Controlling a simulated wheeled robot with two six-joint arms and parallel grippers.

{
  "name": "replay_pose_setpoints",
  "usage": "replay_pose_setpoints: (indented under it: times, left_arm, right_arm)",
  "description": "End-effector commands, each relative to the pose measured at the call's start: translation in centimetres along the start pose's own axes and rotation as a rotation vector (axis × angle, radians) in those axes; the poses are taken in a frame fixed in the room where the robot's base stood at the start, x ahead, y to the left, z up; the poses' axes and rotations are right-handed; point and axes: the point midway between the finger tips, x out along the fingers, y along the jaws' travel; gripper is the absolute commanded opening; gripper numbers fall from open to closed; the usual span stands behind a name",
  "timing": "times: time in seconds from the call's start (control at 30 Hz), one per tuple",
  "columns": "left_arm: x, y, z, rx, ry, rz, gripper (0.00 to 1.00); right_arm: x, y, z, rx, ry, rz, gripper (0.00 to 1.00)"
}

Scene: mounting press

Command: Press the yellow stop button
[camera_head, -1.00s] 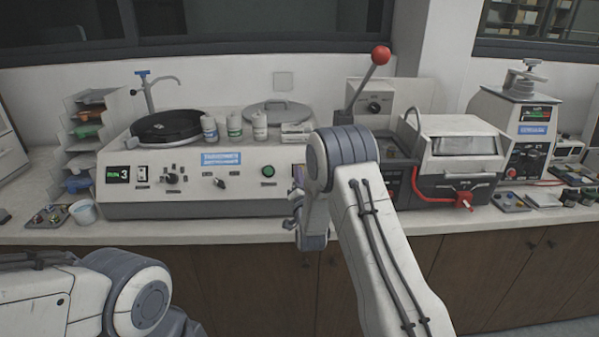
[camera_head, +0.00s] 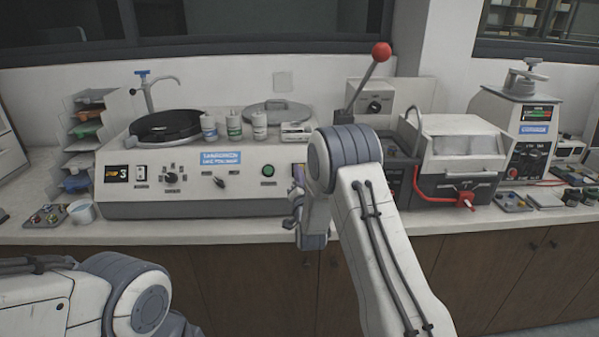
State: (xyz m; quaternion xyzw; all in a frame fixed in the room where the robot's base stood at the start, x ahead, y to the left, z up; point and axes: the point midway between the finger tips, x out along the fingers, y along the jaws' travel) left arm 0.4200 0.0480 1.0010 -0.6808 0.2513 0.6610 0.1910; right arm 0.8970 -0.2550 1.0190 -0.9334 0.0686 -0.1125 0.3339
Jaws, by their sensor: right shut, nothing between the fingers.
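The grinder-polisher (camera_head: 230,195) stands on the bench at left centre. Its small display (camera_head: 117,174) shows yellow-orange text that seems to read STOP 3. A round green button (camera_head: 268,171) is on its front panel. I cannot make out a yellow stop button; my right arm hides the panel's right end. My right gripper (camera_head: 293,222) is at the front of the machine's right end, shut and empty, partly hidden by its own arm. I cannot tell whether it touches anything. My left arm is at lower left, its gripper not visible.
A red-knobbed lever (camera_head: 381,53) rises behind my right arm. A grey lidded machine (camera_head: 460,170) and a press with a top handwheel (camera_head: 515,130) stand to the right. Three bottles (camera_head: 234,126) stand on the polisher. A small tub (camera_head: 82,211) sits at left.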

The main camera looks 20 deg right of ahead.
Motion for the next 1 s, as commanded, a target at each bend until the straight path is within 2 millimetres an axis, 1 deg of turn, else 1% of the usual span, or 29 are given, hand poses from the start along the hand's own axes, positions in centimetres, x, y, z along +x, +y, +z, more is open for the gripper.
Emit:
replay_pose_setpoints:
  times: [0.33, 0.8, 1.0]
  left_arm:
    - [-0.1, 0.0, 0.0, 0.0, 0.0, 0.0, 0.5]
    - [-0.7, 0.1, 0.0, 0.0, 0.0, 0.0, 0.5]
    - [-0.8, 0.1, 0.0, 0.0, 0.0, 0.0, 0.5]
  right_arm:
    - [-0.3, -0.3, -0.2, 0.0, 0.0, 0.0, 0.0]
    - [-3.5, -2.6, -2.6, 0.0, 0.001, 0.0, 0.0]
    - [-4.3, -3.1, -3.1, 0.0, 0.001, 0.0, 0.0]
